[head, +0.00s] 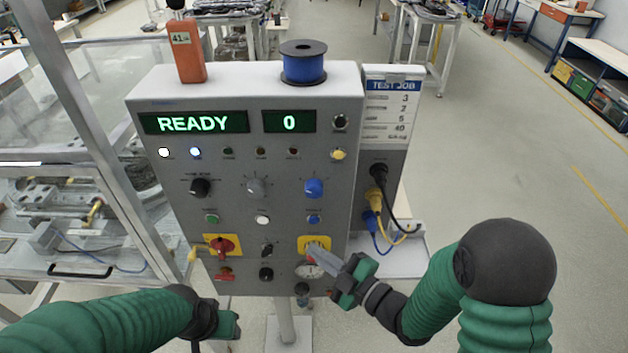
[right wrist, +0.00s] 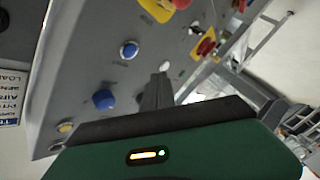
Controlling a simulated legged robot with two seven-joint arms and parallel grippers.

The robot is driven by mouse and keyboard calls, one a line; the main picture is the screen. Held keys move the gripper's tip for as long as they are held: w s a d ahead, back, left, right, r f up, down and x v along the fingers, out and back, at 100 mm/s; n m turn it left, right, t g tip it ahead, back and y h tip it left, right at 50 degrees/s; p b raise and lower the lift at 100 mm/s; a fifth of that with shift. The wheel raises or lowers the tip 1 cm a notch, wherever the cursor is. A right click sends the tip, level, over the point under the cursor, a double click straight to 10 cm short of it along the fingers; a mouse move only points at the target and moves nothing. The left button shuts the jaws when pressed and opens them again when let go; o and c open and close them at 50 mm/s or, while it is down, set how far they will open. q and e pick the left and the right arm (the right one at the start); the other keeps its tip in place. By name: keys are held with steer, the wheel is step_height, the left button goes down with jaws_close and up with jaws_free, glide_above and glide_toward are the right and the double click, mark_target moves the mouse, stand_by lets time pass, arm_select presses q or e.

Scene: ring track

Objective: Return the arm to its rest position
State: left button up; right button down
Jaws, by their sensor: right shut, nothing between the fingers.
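My right arm (head: 445,285) comes in from the right in the head view. Its gripper (head: 314,252) points left and up in front of the grey control panel (head: 340,200). The fingers overlap the lower right yellow plate (head: 303,240) and partly hide the red part and gauge there. In the right wrist view the fingers (right wrist: 160,82) are shut and empty before the panel's buttons; contact cannot be told. My left arm (head: 110,322) comes in from the left. Its gripper (head: 229,324) is low, below the panel's left corner, with its fingers not clearly seen.
The panel displays (head: 193,122) read READY and 0. An orange block (head: 187,52) and a blue spool (head: 303,66) stand on top. Cables (head: 384,215) hang at its right side. A metal-framed machine (head: 95,130) is left. Open floor (head: 510,150) lies to the right.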

steer(key=shift+d, duration=0.1)
steer(key=s+d+f+m+g+h, duration=0.2)
steer(key=d+f+m+h, duration=0.1)
steer(key=d+m+h, duration=0.4)
steer(key=s+d+f+m+g+h, duration=0.1)
steer(key=d+f+m+g+h, duration=0.1)
steer(key=d+f+m+h, duration=0.5)
steer(key=s+d+r+m+g, duration=0.1)
steer(key=s+d+m+g, duration=0.1)
steer(key=s, duration=0.4)
steer(key=s+d+r+m+g+y, duration=0.1)
steer(key=s+d+m+g, duration=0.1)
steer(key=s, duration=0.4)
steer(key=shift+d+r+m+g+y, duration=0.3)
steer(key=shift+m+g, duration=0.2)
steer(key=shift+g, duration=0.2)
steer(key=shift+w, duration=0.1)
